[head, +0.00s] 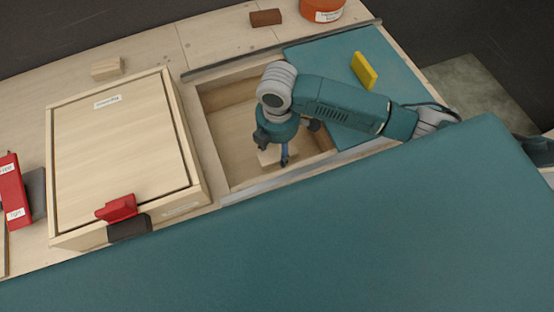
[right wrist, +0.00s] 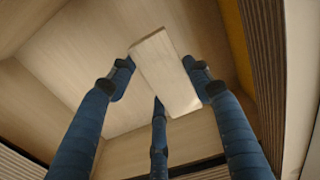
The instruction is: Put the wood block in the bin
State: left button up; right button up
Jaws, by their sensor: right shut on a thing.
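My right gripper (head: 272,154) comes in from the right over the open wooden bin (head: 222,108), a compartment sunk in the worktop. It is shut on a pale wood block (head: 267,157). In the right wrist view the block (right wrist: 166,75) sits tilted between the blue fingers (right wrist: 162,90), with the bin's wooden floor and walls around it. The block appears within the bin's opening; I cannot tell whether it touches the floor. My left gripper is not in view.
A closed wooden box lid (head: 120,150) with a red handle (head: 118,208) lies left of the bin. A teal panel (head: 400,75) with a yellow block (head: 364,70) lies to the right. Another pale block (head: 107,68), a brown block (head: 265,17) and an orange container (head: 322,10) stand behind.

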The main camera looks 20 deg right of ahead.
aim_at(278, 167)
notch_tip(278, 167, down, 9)
jog(key=shift+f, duration=0.1)
dwell(0.3)
jog(key=shift+f, duration=0.1)
jog(key=o, duration=1.2)
jog(key=shift+c, duration=0.2)
notch_tip(278, 167, up, 12)
jog(key=shift+r, duration=0.15)
